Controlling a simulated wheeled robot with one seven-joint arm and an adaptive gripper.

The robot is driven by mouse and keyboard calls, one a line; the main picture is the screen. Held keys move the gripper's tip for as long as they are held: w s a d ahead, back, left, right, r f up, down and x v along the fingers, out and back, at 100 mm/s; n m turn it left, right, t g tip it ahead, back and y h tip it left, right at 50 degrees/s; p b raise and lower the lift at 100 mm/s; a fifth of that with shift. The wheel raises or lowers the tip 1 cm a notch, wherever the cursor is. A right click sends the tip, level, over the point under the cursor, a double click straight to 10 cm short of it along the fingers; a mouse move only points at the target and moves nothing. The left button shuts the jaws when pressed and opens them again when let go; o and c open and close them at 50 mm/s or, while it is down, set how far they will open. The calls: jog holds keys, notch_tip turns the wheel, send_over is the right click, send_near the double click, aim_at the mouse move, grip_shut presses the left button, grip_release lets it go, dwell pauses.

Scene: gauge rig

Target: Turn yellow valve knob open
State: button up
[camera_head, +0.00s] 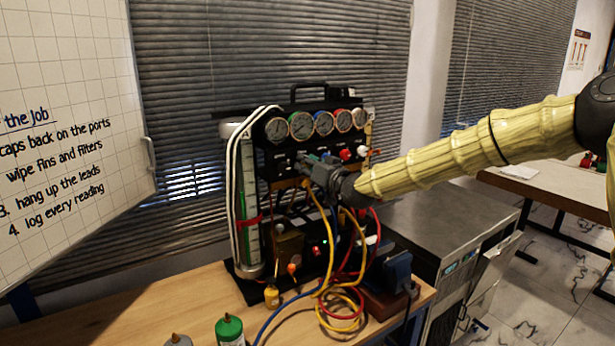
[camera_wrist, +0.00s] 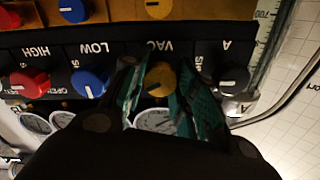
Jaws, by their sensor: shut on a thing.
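A yellow valve knob (camera_wrist: 160,82) under the VAC label sits between the two teal finger pads of my gripper (camera_wrist: 163,72) in the wrist view, which shows the panel upside down. The pads flank the knob and my gripper is shut on it. The knob's lower part is close to my dark gripper body, and its exact turn is hard to read. In the head view my gripper (camera_head: 312,163) reaches the gauge rig (camera_head: 281,160) from the right and hides the yellow knob.
A red knob (camera_wrist: 30,82), a blue knob (camera_wrist: 90,80) and a black knob (camera_wrist: 233,78) share the row. Another yellow knob (camera_wrist: 158,8) is on the facing row. Gauges (camera_head: 301,125) line the rig's top. Yellow hoses (camera_head: 325,240) hang below my gripper. A green-topped bottle (camera_head: 229,328) stands on the bench.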

jog(key=n+b, duration=0.6)
jog(key=shift+f, duration=0.25)
jog(key=n+b, duration=0.3)
jog(key=shift+n, duration=0.4)
jog(key=shift+r+n+b, duration=0.15)
jog(key=shift+n+b, duration=1.1)
jog(key=shift+n, duration=0.05)
jog(key=o, duration=1)
jog(key=shift+s, duration=0.1)
jog(key=v, duration=1.2)
